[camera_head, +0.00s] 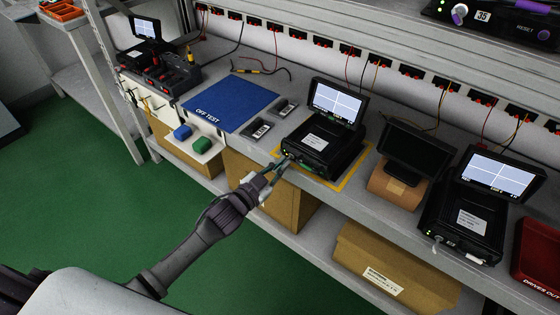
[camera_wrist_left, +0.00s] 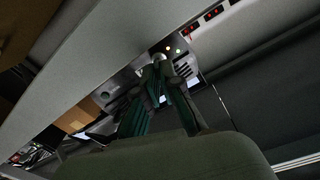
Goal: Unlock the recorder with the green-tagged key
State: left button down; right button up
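The black recorder (camera_head: 318,146) stands on the bench inside a yellow outline, its lit screen (camera_head: 338,102) raised. My left gripper (camera_head: 283,161) is at the lower left of the recorder's front face, touching it or very close. A small green piece (camera_head: 306,168) shows low on that front, right of the fingertips; I cannot tell if it is the key's tag. In the left wrist view the fingers (camera_wrist_left: 158,72) converge near the panel with small lights (camera_wrist_left: 172,50). Whether they hold a key is not clear. My right gripper is not in view.
A blue mat (camera_head: 230,105) lies behind. More recorders stand at right (camera_head: 470,220) and far left (camera_head: 165,75). Cardboard boxes (camera_head: 392,268) sit below.

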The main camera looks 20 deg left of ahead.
pick_arm(q)
jog(key=shift+d+m+p, duration=0.1)
jog(key=shift+m+p, duration=0.3)
jog(key=shift+m, duration=2.1)
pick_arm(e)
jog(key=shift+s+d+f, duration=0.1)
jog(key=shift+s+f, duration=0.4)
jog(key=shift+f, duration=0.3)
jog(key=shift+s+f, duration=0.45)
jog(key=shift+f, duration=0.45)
pick_arm(q)
jog(key=c, duration=1.6)
grip_release()
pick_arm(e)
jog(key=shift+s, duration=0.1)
pick_arm(q)
jog(key=shift+s, duration=0.1)
jog(key=v, duration=1.2)
jog(key=shift+f, duration=0.15)
